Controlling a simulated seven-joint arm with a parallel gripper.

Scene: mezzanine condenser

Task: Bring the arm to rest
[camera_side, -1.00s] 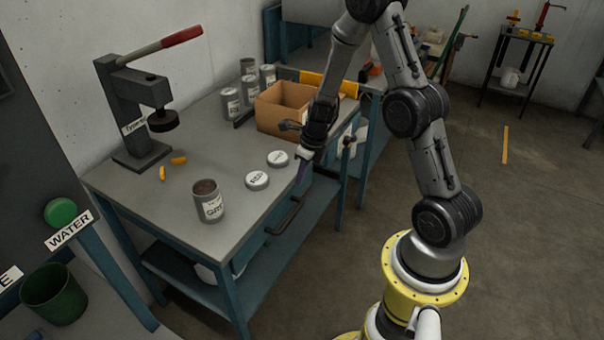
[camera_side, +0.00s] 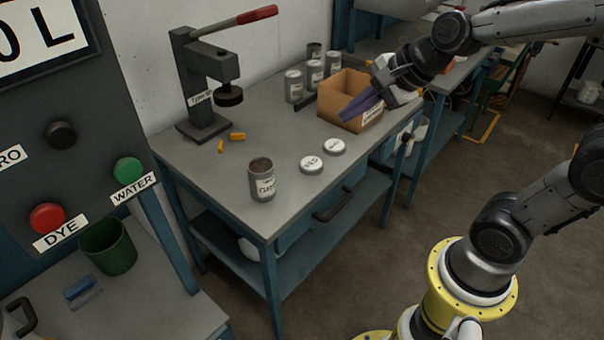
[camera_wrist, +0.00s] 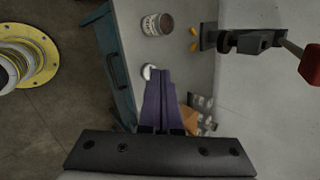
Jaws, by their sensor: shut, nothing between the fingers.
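My gripper (camera_side: 350,112) is shut and empty, its purple fingers together and pointing down to the left. In the side view the fingers overlap the front of the open cardboard box (camera_side: 338,90), and the arm reaches in from the upper right. The gripper appears raised above the bench, clear of it. In the wrist view the closed fingers (camera_wrist: 158,85) point up the picture over the bench and hide part of what lies behind them.
The bench (camera_side: 215,170) carries an open can (camera_side: 262,184), two lids (camera_side: 312,165), a lever press (camera_side: 205,95), two yellow pieces (camera_side: 237,136) and several grey cans (camera_side: 294,85) behind. A panel with buttons (camera_side: 128,170) and a green bucket (camera_side: 108,248) stand left. Open floor lies right.

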